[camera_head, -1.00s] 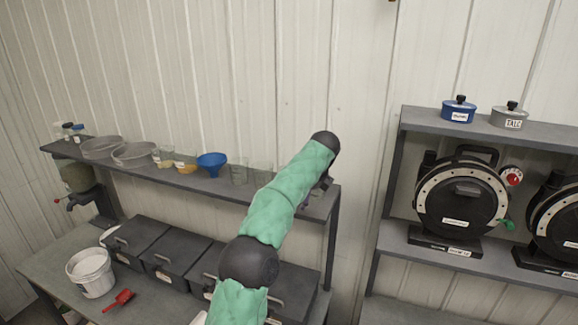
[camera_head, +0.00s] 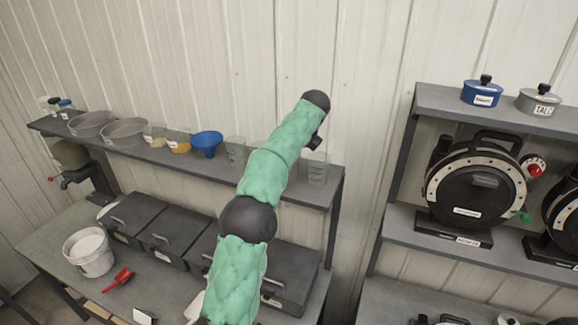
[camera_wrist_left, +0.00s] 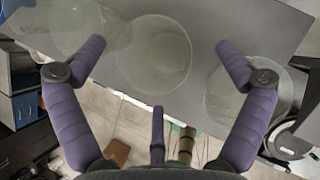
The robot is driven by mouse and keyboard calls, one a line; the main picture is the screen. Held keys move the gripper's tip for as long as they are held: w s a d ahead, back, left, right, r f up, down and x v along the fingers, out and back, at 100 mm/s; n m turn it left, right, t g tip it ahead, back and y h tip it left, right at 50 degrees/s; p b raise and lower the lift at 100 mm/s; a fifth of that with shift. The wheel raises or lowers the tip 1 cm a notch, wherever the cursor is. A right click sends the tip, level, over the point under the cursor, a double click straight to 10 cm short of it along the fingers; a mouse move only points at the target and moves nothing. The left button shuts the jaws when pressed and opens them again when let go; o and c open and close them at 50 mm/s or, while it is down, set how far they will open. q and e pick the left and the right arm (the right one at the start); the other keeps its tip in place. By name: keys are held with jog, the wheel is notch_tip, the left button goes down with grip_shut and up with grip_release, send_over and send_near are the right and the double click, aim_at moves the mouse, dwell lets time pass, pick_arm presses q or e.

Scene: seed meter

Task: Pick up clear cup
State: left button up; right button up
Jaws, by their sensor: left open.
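Several clear cups stand on the grey wall shelf (camera_head: 130,148). One clear cup (camera_head: 236,150) is left of my left arm in the head view, and another (camera_head: 317,168) is just below the left gripper (camera_head: 315,142). The arm may hide others. In the left wrist view, a clear cup (camera_wrist_left: 162,58) lies between the two main fingers of my open, empty left gripper (camera_wrist_left: 160,62). A second clear cup (camera_wrist_left: 240,98) is by the right finger, and a third (camera_wrist_left: 82,28) is by the left finger. I cannot tell whether any finger touches a cup. My right gripper is out of view.
A blue funnel (camera_head: 206,142), cups with yellow contents (camera_head: 179,143) and round pans (camera_head: 124,132) share the shelf. Lidded dark bins (camera_head: 175,238), a white bucket (camera_head: 88,253) and a red scoop (camera_head: 118,281) sit on the bench below.

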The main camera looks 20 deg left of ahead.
pick_arm(q)
jog(key=x, duration=0.3)
jog(key=shift+s+a+f, duration=0.2)
jog(key=shift+a+f, duration=0.1)
jog(key=shift+a, duration=0.1)
jog(key=shift+w+a+f, duration=0.15)
jog(key=shift+w+f, duration=0.15)
jog(key=shift+f, duration=0.05)
jog(key=shift+s+r, duration=0.1)
jog(key=c, duration=0.3)
jog(key=shift+s, duration=0.1)
jog(key=c, duration=0.5)
jog(key=shift+c, duration=0.2)
